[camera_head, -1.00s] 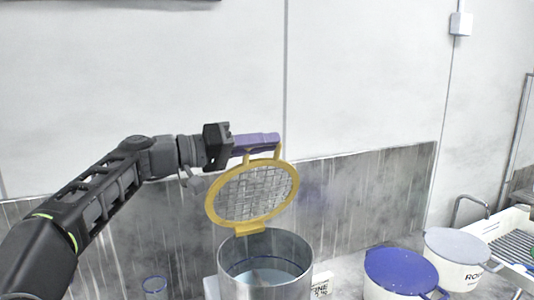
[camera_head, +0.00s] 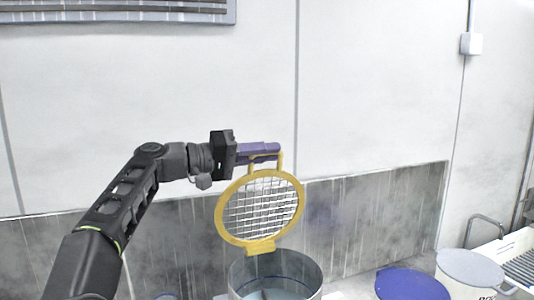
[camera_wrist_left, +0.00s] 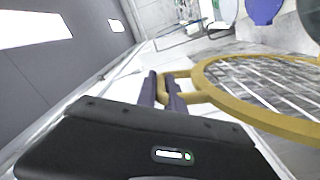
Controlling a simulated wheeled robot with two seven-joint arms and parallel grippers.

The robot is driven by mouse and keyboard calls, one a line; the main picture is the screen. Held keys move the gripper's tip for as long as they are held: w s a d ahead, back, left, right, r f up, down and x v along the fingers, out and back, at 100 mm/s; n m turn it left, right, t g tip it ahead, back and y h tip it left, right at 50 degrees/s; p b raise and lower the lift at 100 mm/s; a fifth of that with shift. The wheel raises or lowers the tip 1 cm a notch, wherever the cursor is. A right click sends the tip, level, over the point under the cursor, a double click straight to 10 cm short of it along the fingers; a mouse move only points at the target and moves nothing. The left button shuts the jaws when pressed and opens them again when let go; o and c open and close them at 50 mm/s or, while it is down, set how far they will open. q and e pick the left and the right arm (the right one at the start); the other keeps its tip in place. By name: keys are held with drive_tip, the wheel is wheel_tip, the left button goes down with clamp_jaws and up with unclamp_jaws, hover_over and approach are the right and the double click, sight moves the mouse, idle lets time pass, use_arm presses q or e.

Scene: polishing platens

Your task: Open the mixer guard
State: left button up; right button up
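The mixer guard is a yellow ring with a wire mesh (camera_head: 262,207), raised above the open metal mixer bowl (camera_head: 312,272) and close to upright. Its lower tab meets the bowl's back rim. My left gripper (camera_head: 262,152) is at the handle on the guard's top edge. In the left wrist view, the two purple fingers (camera_wrist_left: 164,92) lie on either side of the yellow handle (camera_wrist_left: 180,75), and the guard ring (camera_wrist_left: 215,92) extends to the right. The bowl holds something pale, mostly cut off by the frame's lower edge. My right gripper is not in view.
A blue-lidded tub (camera_head: 410,286) and a grey-lidded tub (camera_head: 470,268) stand to the right of the bowl. A white rack-like tray (camera_head: 490,252) is at the far right.

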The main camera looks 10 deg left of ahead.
use_arm(q)
drive_tip(key=o, duration=0.4)
drive_tip(key=shift+o, duration=0.2)
drive_tip(key=shift+s+a, duration=0.2)
drive_tip(key=shift+a, duration=0.25)
drive_tip(key=b+v, duration=0.2)
drive_tip(key=v, duration=0.4)
drive_tip(key=shift+s+a, duration=0.25)
drive_tip(key=shift+a, duration=0.05)
drive_tip(key=shift+f, duration=0.1)
